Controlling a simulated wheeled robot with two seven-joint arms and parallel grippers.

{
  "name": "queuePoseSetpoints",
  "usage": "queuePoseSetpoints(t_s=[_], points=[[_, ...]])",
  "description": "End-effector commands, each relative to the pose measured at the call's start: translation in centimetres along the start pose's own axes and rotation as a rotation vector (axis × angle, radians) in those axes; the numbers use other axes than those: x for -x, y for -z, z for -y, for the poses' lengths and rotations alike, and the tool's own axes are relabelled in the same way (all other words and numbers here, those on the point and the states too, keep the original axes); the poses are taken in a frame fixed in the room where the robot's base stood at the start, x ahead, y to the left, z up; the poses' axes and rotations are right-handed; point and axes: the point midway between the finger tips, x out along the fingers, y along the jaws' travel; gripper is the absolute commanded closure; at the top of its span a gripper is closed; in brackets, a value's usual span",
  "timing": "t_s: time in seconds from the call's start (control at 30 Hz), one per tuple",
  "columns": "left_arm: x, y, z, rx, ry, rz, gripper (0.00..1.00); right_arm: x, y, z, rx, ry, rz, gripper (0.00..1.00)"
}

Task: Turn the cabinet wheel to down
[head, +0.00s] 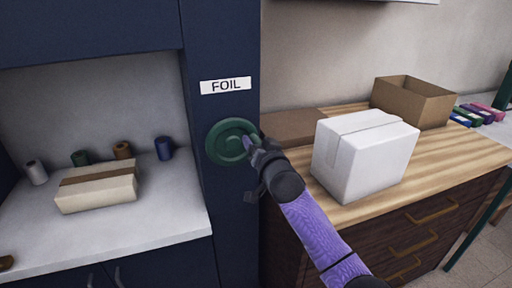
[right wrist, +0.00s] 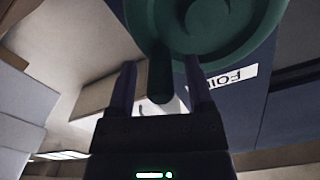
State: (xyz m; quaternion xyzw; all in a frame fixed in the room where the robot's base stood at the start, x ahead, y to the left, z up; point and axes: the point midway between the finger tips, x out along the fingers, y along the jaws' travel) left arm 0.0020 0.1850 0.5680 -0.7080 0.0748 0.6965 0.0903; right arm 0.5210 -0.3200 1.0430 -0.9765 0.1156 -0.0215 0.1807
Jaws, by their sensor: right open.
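The round green wheel (head: 226,143) is mounted on the dark blue cabinet post, below a white label reading FOIL (head: 226,86). My right gripper (head: 254,145) is at the wheel's right edge and covers part of it. In the right wrist view the wheel (right wrist: 215,22) fills the top, and a dark green handle peg (right wrist: 160,82) sticks out from it. The peg lies between the two spread fingers of my right gripper (right wrist: 161,72), with room on both sides. I cannot tell if either finger touches it. My left gripper is not in view.
A white box (head: 362,160) and an open cardboard box (head: 412,101) stand on the wooden counter at right, close to my right arm. In the left alcove, a tan parcel (head: 98,187) lies before several small spools. The post below the wheel is clear.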

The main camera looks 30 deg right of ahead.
Motion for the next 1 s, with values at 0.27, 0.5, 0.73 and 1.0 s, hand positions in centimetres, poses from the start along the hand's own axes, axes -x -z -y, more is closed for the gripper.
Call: queuePoseSetpoints(t_s=[0.27,0.5,0.73,1.0], points=[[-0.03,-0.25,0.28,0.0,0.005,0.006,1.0,-0.26,0.03,0.03,0.0,0.0,0.001,0.34],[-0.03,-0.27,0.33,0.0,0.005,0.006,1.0,-0.24,0.01,0.02,0.0,0.0,0.001,0.85],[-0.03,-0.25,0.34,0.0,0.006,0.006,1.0,-0.23,-0.02,0.01,0.0,0.0,0.001,1.0],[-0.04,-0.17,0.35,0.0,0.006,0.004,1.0,-0.23,-0.04,0.01,0.0,0.0,0.002,1.0]])
